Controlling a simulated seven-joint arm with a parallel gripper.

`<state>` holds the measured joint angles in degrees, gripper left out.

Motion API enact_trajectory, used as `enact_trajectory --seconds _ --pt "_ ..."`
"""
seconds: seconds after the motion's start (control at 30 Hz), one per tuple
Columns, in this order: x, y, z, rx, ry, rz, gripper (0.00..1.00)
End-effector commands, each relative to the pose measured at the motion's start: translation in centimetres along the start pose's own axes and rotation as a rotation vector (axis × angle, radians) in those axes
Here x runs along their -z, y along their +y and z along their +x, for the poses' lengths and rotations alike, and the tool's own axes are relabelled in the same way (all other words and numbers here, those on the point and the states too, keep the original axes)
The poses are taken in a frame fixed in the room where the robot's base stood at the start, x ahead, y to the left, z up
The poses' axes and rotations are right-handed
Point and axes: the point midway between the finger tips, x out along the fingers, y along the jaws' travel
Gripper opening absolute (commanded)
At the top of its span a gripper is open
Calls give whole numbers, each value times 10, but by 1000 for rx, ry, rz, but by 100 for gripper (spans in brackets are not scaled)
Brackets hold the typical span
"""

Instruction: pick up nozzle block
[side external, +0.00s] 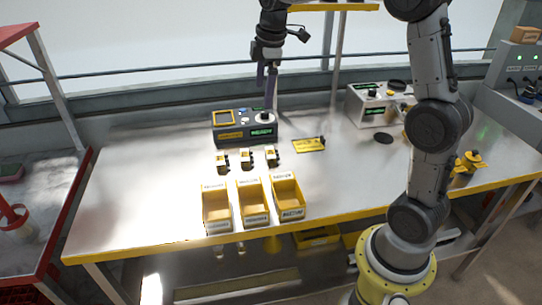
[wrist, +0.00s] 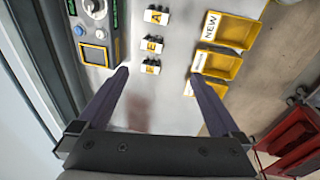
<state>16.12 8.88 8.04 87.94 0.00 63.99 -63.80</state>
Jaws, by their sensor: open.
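Three small white-and-black blocks with yellow lettered faces stand in a row on the steel table; I take these to be the nozzle blocks. In the side view they are the left block (side external: 222,161), the middle block (side external: 246,158) and the right block (side external: 271,156). The wrist view shows them in a column: top block (wrist: 153,16), middle block (wrist: 152,44) and bottom block (wrist: 151,67). My gripper (side external: 267,98) is open and empty, above the table near the grey control box. Between its fingertips in the wrist view (wrist: 158,74), the bottom block shows below, apart from both fingers.
Three yellow bins (side external: 218,225) with white labels stand at the table's front edge. The grey control box (side external: 224,136) is behind the blocks. A yellow plate (side external: 309,145) lies to the right, and a white machine (side external: 369,108) stands farther right. The table's left part is clear.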

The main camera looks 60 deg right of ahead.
Motion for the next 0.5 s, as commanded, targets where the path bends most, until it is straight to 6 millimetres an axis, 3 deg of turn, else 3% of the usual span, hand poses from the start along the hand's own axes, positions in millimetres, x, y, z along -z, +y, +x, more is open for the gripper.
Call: enact_trajectory --seconds 0.03,0.2,0.3,0.5 --pt "-6 16 23 32 -21 13 100" --pt "-25 43 79 108 -64 69 100" --pt "-37 44 103 148 -85 94 100" --pt "-49 42 125 174 -98 115 100"
